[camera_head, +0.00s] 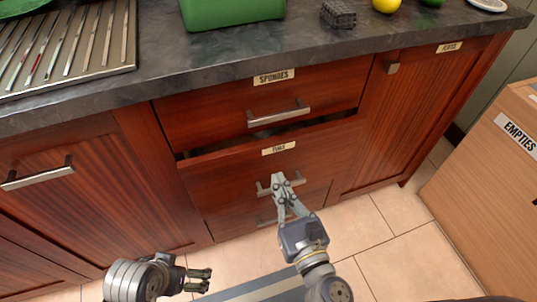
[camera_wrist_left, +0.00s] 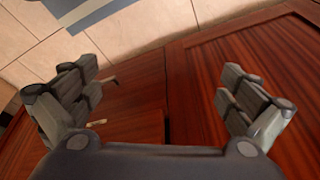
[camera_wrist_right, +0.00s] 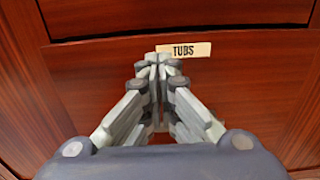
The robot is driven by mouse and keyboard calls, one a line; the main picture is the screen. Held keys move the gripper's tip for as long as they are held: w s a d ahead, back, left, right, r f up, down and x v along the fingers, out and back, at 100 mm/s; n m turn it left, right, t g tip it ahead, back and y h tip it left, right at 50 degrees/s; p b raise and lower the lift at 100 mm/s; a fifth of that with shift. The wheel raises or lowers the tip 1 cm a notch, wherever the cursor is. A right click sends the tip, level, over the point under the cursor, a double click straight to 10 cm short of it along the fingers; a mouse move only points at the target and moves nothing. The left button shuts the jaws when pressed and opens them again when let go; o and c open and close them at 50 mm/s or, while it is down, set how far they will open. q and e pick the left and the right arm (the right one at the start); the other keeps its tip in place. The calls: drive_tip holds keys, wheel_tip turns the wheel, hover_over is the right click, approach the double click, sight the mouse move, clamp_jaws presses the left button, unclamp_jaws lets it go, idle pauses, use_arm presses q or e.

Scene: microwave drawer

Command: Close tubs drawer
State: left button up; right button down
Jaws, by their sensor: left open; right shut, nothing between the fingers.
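The tubs drawer (camera_head: 230,170) is the middle wooden drawer, with a small label and a bar handle (camera_head: 297,181). It stands a little open, with a dark gap along its top edge under the sponges drawer. My right gripper (camera_head: 279,178) is shut and empty at the drawer front, over the handle; whether it touches cannot be told. In the right wrist view its fingertips (camera_wrist_right: 157,62) are together just beside the TUBS label (camera_wrist_right: 185,50). My left gripper (camera_head: 209,280) is open and empty, low over the floor at left. Its spread fingers also show in the left wrist view (camera_wrist_left: 160,92).
The sponges drawer (camera_head: 210,112) above looks shut. A lower drawer (camera_head: 235,221) is partly hidden by my right arm. A box labelled EMPTIES (camera_head: 490,165) stands at right. A green tub (camera_head: 232,10) and a drying rack (camera_head: 75,45) are on the counter. Tiled floor (camera_head: 400,245) is free in front.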

sight(264, 151)
drive_tip(key=p+x, duration=0.1)
drive_tip(key=x, duration=0.5)
drive_tip(key=shift+w, duration=0.25)
use_arm(q)
drive_tip(key=shift+s+x, duration=0.15)
drive_tip(key=shift+x, duration=1.25)
drive_tip(key=shift+s+x, duration=0.15)
drive_tip(key=shift+x, duration=1.3)
use_arm(e)
drive_tip(key=shift+w+a, duration=0.25)
drive_tip(key=shift+w, duration=0.35)
use_arm(q)
drive_tip(key=shift+d+f, duration=0.1)
use_arm(e)
drive_tip(key=shift+w+a+p, duration=0.1)
drive_tip(key=shift+w+p, duration=0.2)
drive_tip(key=shift+w, duration=0.15)
drive_tip(key=x, duration=0.3)
drive_tip(key=shift+w+a+p, duration=0.1)
drive_tip(key=shift+w+p, duration=0.1)
drive_tip(key=shift+p, duration=0.2)
use_arm(q)
wheel_tip(264, 151, down, 4)
drive_tip(key=shift+s+d+r, duration=0.1)
drive_tip(key=shift+s, duration=0.05)
use_arm(e)
drive_tip(key=shift+r, duration=0.1)
drive_tip(key=shift+r, duration=0.1)
